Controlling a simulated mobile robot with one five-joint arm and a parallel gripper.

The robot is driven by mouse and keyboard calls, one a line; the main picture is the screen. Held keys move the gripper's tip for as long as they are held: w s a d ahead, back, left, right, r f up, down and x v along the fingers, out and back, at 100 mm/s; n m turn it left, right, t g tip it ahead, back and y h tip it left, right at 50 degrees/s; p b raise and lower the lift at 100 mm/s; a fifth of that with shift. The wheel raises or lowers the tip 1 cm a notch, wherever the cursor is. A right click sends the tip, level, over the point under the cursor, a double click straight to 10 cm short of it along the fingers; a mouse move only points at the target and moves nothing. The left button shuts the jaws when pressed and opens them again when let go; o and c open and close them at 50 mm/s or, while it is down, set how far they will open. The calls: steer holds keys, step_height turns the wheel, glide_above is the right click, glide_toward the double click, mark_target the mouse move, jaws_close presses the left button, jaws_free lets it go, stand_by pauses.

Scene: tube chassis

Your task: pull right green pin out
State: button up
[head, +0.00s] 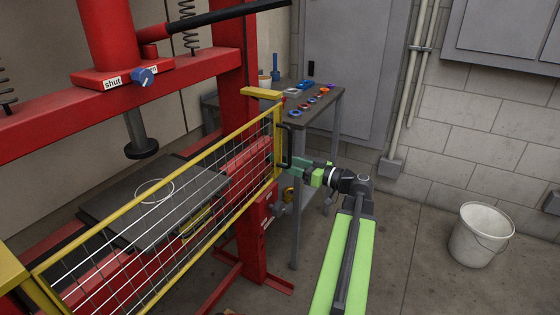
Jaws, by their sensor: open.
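My gripper (290,165) is at the right end of the yellow mesh guard (277,112), close to the guard's black handle (287,147). Its teal-green fingers point left toward the yellow end post and the red press frame. The gripper is open. I cannot make out the right green pin apart from the green of my gripper; it may be hidden behind the fingers or the guard post. Whether the fingers touch the handle or the post is too small to tell.
A red press (240,75) with a grey plate (110,205) stands behind the guard. A grey table (338,96) with several small coloured parts stands behind my gripper. A white bucket (481,237) is at the right. The floor between is clear.

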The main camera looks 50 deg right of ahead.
steer(key=x, duration=0.4)
steer(key=shift+w, duration=0.1)
steer(key=shift+c, duration=0.2)
jaws_close()
